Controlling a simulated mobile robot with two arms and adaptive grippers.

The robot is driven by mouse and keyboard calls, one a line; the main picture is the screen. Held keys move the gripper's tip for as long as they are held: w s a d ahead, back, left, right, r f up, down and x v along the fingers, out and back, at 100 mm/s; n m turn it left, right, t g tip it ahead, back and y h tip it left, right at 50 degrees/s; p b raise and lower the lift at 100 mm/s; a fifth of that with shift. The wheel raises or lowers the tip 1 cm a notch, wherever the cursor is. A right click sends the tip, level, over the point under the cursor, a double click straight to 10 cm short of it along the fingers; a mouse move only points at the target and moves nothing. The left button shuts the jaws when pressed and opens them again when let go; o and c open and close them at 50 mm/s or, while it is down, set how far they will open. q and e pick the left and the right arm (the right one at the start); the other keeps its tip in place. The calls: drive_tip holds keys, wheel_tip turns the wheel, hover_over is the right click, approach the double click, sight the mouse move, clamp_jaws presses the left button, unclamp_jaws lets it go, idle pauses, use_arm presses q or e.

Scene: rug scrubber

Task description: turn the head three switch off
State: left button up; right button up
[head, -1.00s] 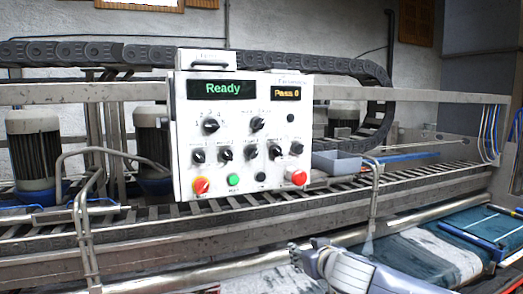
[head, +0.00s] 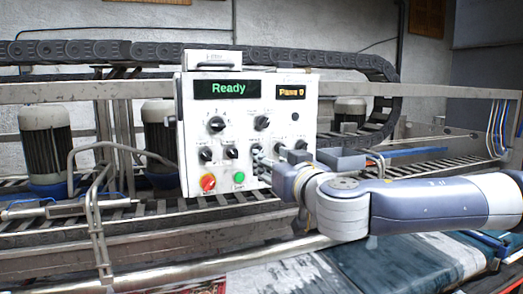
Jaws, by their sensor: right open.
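The white control panel (head: 221,121) stands in the middle of the head view, with two black knobs in an upper row and a row of black switches below. In the lower row, the left switch (head: 206,154) and the second switch (head: 232,152) show clearly. The small labels are too blurred to read, so I cannot tell which is head three. My right gripper (head: 261,161) is open in front of the lower row's right part, close to the third switch from the left. It hides much of that area, and I cannot tell whether it touches a switch. My left gripper is out of view.
The panel has a green "Ready" display (head: 227,89), an orange "Pass 0" display (head: 291,92), a red-and-yellow knob (head: 208,182) and a green button (head: 239,178). My right arm covers the lower right corner. Metal rails (head: 55,90) run behind; a bent pipe rail (head: 98,215) stands left.

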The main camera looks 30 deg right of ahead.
drive_tip(key=p+x, duration=0.2)
drive_tip(key=x, duration=0.5)
drive_tip(key=shift+p, duration=0.35)
drive_tip(key=shift+a, duration=0.1)
drive_tip(key=shift+c, duration=0.6)
clamp_jaws()
